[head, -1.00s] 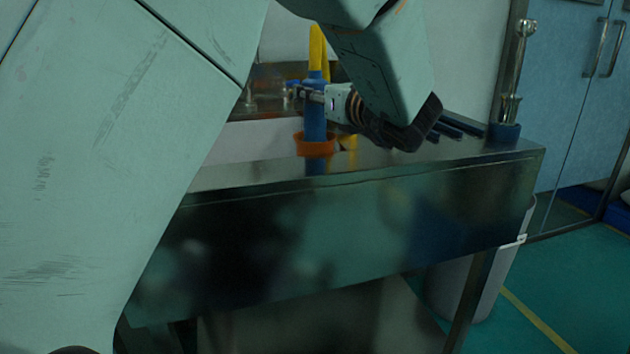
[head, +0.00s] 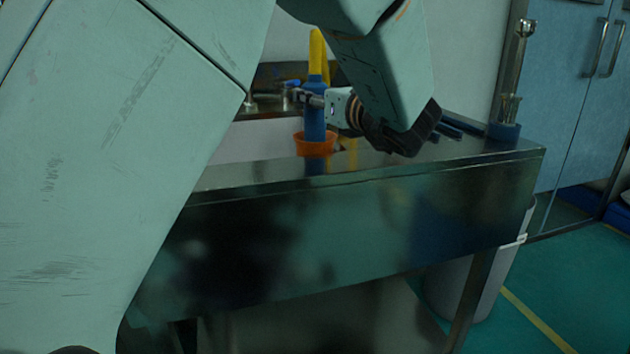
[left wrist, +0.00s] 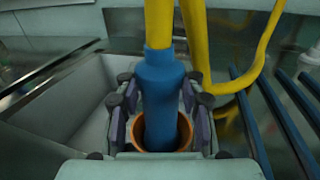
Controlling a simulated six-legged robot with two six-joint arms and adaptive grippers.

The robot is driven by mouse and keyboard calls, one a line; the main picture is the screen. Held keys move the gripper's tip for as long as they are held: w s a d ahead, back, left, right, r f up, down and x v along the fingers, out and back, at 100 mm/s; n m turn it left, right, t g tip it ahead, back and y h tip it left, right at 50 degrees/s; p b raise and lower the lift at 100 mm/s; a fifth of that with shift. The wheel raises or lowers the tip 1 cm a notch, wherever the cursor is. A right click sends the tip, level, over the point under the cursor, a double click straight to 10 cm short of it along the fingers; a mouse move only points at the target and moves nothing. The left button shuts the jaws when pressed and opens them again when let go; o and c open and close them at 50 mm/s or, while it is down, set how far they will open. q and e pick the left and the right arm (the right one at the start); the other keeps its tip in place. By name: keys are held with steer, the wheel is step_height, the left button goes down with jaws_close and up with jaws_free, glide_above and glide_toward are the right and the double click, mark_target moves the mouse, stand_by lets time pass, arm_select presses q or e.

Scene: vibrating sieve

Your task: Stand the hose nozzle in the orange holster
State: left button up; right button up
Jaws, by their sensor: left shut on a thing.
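The blue hose nozzle (head: 315,115) stands upright, with the yellow hose (head: 317,55) rising from its top. The nozzle's lower end is inside the rim of the orange holster (head: 315,148) on the metal bench. My left gripper (head: 314,100) is shut on the nozzle above the holster. In the left wrist view the nozzle (left wrist: 160,85) lies between the finger pads, and the orange holster rim (left wrist: 144,146) shows around its lower end. How deep the nozzle sits is hidden by the holster wall. My right gripper is not in view.
Dark blue bars (left wrist: 250,125) lie on the other side. A blue-based stand (head: 504,131) is at the bench's right end. A grey bin (head: 490,285) stands below.

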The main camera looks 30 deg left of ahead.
arm_select(q)
steer(key=o, duration=1.2)
steer(key=shift+o, duration=0.2)
step_height(320, 180, up, 10)
steer(key=shift+r, duration=0.1)
